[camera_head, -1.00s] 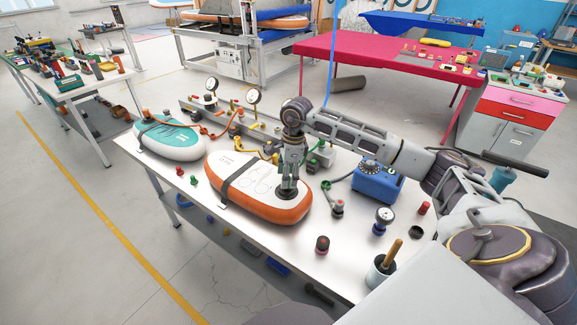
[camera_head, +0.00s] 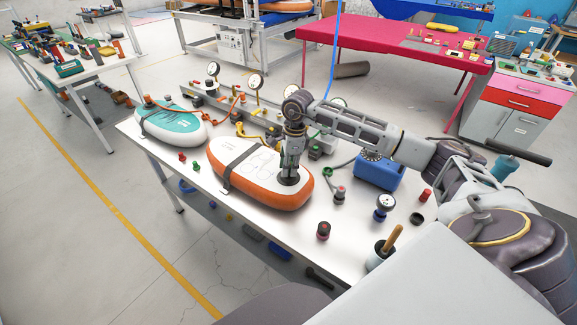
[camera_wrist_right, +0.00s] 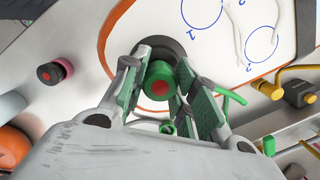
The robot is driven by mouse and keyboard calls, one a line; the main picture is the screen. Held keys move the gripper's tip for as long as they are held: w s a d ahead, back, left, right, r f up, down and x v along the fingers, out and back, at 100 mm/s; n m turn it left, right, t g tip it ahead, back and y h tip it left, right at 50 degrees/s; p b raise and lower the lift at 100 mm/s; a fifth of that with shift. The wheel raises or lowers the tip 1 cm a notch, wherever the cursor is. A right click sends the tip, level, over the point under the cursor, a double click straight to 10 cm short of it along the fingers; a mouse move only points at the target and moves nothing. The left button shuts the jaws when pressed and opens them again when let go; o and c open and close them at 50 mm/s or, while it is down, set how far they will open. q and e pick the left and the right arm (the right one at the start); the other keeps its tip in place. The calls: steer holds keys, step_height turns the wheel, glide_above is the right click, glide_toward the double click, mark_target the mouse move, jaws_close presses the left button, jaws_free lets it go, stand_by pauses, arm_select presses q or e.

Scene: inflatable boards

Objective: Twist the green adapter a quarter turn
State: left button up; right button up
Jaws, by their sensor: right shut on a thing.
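The green adapter (camera_wrist_right: 160,84) shows in the right wrist view as a short green cylinder with a red centre. It sits at a dark round valve (camera_wrist_right: 155,50) in the orange-rimmed white board (camera_wrist_right: 108,40). My right gripper (camera_wrist_right: 158,76) has its green-padded fingers on both sides of the adapter, shut on it. In the head view, my right gripper (camera_head: 289,174) points straight down at the right end of the orange and white board (camera_head: 240,165), and its fingers hide the adapter. My left gripper is not in view.
A teal and white board (camera_head: 175,127) lies at the left. Gauges and hoses line the bench's back. A blue box (camera_head: 378,174), a loose gauge (camera_head: 385,203), a dark red-topped fitting (camera_head: 323,230) and a pot (camera_head: 380,253) stand to the right. The front strip of bench is mostly clear.

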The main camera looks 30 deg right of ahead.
steer(key=o, duration=0.3)
steer(key=c, duration=0.3)
steer(key=shift+m, duration=2.5)
steer(key=shift+m+t, duration=0.3)
steer(key=shift+m, duration=0.9)
steer(key=shift+m+h, duration=0.4)
steer(key=shift+m, duration=1)
